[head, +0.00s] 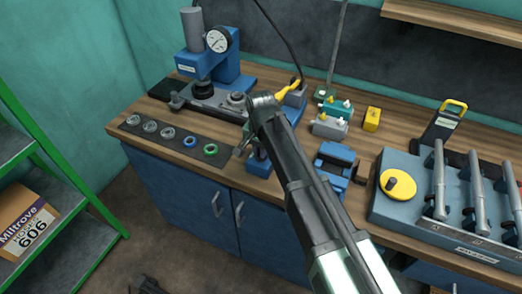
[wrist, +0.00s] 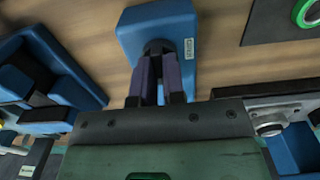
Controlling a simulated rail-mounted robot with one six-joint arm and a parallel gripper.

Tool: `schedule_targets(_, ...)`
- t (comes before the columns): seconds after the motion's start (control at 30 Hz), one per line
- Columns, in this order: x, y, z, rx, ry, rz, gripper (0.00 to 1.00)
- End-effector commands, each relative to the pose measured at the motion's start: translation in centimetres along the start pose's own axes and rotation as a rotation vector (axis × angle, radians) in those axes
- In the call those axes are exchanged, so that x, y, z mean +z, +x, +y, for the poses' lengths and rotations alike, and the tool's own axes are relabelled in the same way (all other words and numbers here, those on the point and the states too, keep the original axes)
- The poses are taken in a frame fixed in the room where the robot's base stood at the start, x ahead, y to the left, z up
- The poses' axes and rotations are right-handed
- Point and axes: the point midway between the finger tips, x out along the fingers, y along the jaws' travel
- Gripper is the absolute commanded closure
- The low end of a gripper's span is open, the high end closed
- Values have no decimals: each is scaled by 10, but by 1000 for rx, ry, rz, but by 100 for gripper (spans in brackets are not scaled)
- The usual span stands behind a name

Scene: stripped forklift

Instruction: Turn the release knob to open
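The release knob (wrist: 157,46) is a small dark round part on a blue block (wrist: 181,22) with a white label, too small to read, in the wrist view. My gripper (wrist: 159,75) points at the knob, its two dark fingers close together with a narrow gap. The fingertips overlap the knob and hide part of it. I cannot tell whether they press on it. In the head view my gripper (head: 251,150) is low at the bench's front edge, over the blue block (head: 258,161), which is mostly hidden by my arm.
Left of the gripper lies a dark strip with several rings, including a green ring (head: 211,148). Behind it stands a blue press with a gauge (head: 218,40). A blue vise-like part (head: 337,163) is close on the right. A grey rack with levers (head: 400,213) stands farther right.

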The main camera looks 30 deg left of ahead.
Motion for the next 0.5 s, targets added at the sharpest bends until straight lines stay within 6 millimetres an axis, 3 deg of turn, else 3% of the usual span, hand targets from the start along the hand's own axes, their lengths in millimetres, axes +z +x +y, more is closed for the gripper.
schedule_targets(0.5,0,0,0,0,-51,0,100)
